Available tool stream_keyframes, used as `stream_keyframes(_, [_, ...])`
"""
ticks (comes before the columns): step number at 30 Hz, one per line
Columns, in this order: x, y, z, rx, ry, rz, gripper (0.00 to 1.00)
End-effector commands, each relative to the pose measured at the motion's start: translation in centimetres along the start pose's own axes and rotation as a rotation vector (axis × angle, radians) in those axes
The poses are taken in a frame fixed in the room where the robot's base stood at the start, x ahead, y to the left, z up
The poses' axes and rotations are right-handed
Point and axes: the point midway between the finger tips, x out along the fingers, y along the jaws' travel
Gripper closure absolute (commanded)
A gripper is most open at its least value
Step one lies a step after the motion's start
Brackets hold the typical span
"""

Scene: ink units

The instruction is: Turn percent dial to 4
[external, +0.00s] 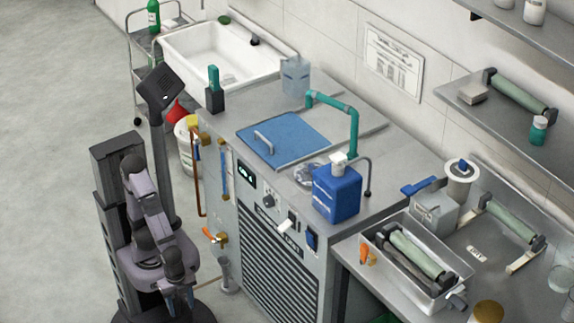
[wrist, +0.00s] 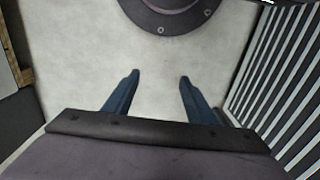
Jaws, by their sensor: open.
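A small dark dial (external: 268,201) sits on the front panel of the grey machine (external: 250,225), below and right of a green-lit display (external: 246,173). I take it for the percent dial; its markings are too small to read. My gripper (external: 181,303) hangs low in front of the machine, left of and well below the dial, apart from it. In the wrist view my gripper (wrist: 160,78) has its two blue fingers spread with only pale floor between them. The dial does not show in the wrist view.
The machine's slatted grille (wrist: 285,85) runs along the right of the wrist view. My round base shows at its top. A blue jug (external: 337,193) and blue lid (external: 285,138) are on top.

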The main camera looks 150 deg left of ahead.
Motion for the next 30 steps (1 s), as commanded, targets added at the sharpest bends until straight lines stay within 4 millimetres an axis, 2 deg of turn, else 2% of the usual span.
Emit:
stream_keyframes(7, [-3.2, -0.3, 0.2, -0.014, -0.014, 0.000, 0.49])
stream_keyframes(11, [-5.2, -0.6, 1.4, -0.029, -0.085, 0.001, 0.49])
stream_keyframes(22, [-10.0, -0.9, 8.4, -0.094, -0.437, 0.025, 0.49])
stream_keyframes(27, [-12.3, 0.8, 11.9, -0.212, -0.600, 0.078, 0.49])
stream_keyframes(30, [-12.6, 2.0, 12.6, -0.333, -0.627, 0.105, 0.49])
